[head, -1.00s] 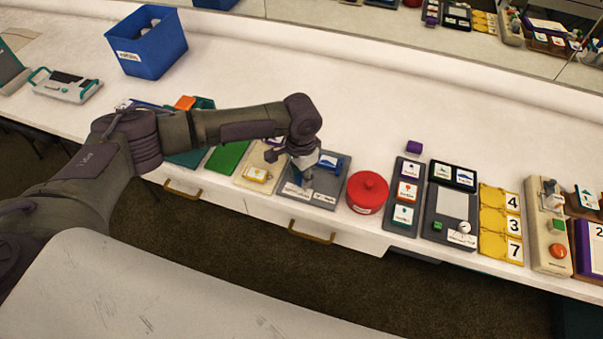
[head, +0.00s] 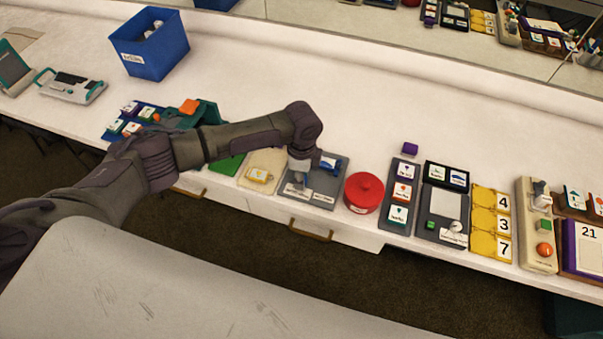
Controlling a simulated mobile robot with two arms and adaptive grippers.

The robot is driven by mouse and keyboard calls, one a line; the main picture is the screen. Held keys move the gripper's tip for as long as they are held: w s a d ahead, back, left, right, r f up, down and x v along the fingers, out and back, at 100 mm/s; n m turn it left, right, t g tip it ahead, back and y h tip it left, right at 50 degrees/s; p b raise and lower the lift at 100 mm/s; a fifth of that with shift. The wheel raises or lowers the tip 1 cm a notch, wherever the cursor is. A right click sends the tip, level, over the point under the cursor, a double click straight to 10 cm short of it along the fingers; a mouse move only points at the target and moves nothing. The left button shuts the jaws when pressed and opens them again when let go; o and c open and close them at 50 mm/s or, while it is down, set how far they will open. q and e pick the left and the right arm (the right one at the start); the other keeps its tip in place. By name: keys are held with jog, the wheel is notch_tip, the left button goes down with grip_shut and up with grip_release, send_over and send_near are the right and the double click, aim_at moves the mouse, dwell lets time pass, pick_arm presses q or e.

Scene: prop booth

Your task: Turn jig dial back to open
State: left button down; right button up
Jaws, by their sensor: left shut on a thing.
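The grey jig plate (head: 325,196) lies near the front edge of the counter, with a blue piece (head: 328,164) at its back and white labels along its front. My left gripper (head: 299,182) points down onto the left part of this plate. It is shut on what appears to be the jig dial. The dial is mostly hidden under the gripper, so its pointer setting cannot be read. My right gripper is not in view.
A red lidded pot (head: 364,193) stands just right of the jig. A cream board (head: 263,168) with a yellow piece lies to its left. Dark trays and yellow number cards (head: 490,222) are farther right. A blue bin (head: 150,45) stands behind. The counter behind the jig is clear.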

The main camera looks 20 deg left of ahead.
pick_arm(q)
jog(key=m, duration=0.4)
jog(key=shift+m, duration=0.3)
jog(key=m, duration=0.4)
jog(key=shift+m+p, duration=0.3)
jog(key=c, duration=0.8)
grip_release()
notch_tip(320, 180, up, 12)
